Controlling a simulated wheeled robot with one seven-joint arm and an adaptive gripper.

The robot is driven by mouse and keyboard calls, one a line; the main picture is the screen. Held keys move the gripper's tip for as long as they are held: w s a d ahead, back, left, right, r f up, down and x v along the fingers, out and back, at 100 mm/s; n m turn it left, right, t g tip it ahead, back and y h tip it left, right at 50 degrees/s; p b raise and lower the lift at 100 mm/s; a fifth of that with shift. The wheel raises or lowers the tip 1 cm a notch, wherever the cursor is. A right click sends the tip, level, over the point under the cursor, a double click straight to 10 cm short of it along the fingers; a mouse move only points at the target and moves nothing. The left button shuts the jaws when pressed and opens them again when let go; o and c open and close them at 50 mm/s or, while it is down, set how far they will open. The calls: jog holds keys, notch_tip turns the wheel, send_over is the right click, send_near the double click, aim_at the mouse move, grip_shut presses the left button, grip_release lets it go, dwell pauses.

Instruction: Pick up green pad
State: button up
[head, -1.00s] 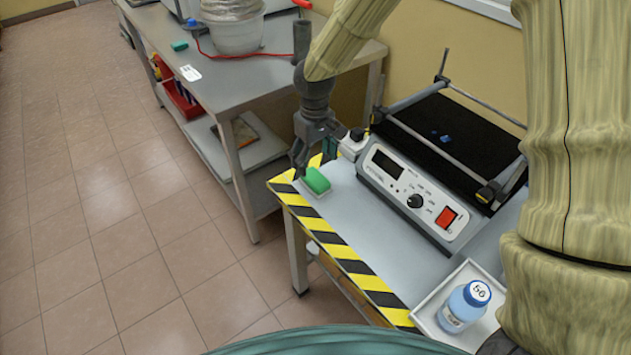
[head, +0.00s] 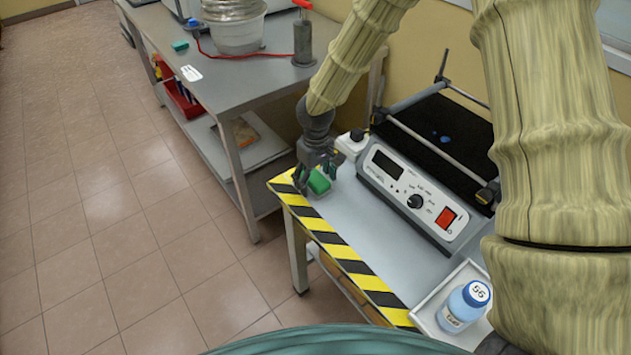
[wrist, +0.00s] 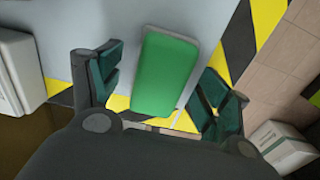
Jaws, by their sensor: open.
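The green pad (head: 319,182) lies near the corner of the small grey table (head: 385,230), beside its yellow-and-black striped edge. My gripper (head: 316,181) is low at the pad in the head view, with its fingers close around it. In the wrist view the green pad (wrist: 166,73) appears between the two fingers of my gripper (wrist: 163,95). There is a visible gap between the pad and each finger. My gripper is open and holds nothing. The pad's lower end is close to the dark gripper body in that view.
A shaker device (head: 420,190) with a control panel and black platform stands right of the pad. A white tray (head: 425,310) holds a blue bottle (head: 463,306). Another table (head: 225,85) stands behind left, with a small green block (head: 180,45) on it. Floor is free at left.

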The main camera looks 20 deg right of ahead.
aim_at(315, 177)
jog(key=c, duration=1.1)
jog(key=shift+c, duration=0.2)
jog(key=shift+r, duration=0.75)
notch_tip(315, 177, up, 2)
jog(key=s+a, duration=0.1)
jog(key=s, duration=0.4)
jog(key=s+r+b, duration=0.1)
jog(key=s, duration=0.4)
jog(key=s+a+b, duration=0.1)
jog(key=s, duration=0.4)
jog(key=shift+s+a+r, duration=0.3)
jog(key=shift+s+a, duration=0.05)
jog(key=shift+s, duration=0.05)
